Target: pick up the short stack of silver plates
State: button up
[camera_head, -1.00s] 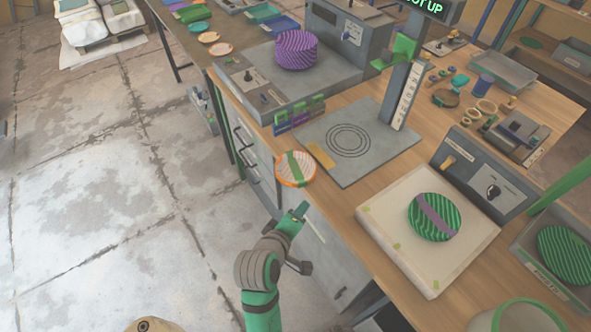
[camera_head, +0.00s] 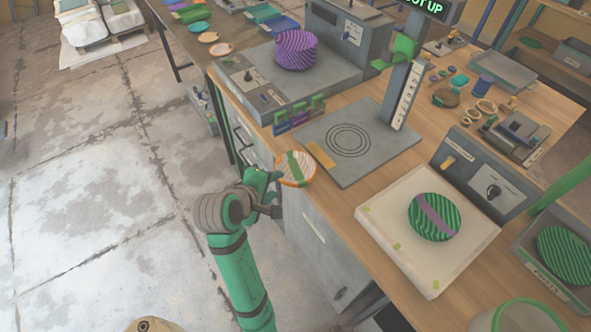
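A short round stack of pale silvery plates with orange stripes and a green band (camera_head: 299,171) lies at the left edge of the wooden bench (camera_head: 336,195), partly over the edge. No plain silver stack shows. My gripper (camera_head: 276,193) is at the bench edge, just left of and slightly below this stack in the picture. Its fingers look spread apart, with nothing visible between them. The upper finger overlaps or nearly meets the stack's left rim; I cannot tell whether they touch.
A grey plate with ring marks (camera_head: 390,158) and a post lies right of the stack. A green striped disc (camera_head: 451,208) sits on a white pad (camera_head: 395,258). A purple striped stack (camera_head: 296,50) sits on a grey machine (camera_head: 333,86).

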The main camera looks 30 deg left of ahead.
aim_at(282, 181)
jog(key=shift+x, duration=2.8)
jog(key=shift+a, duration=0.1)
grip_shut()
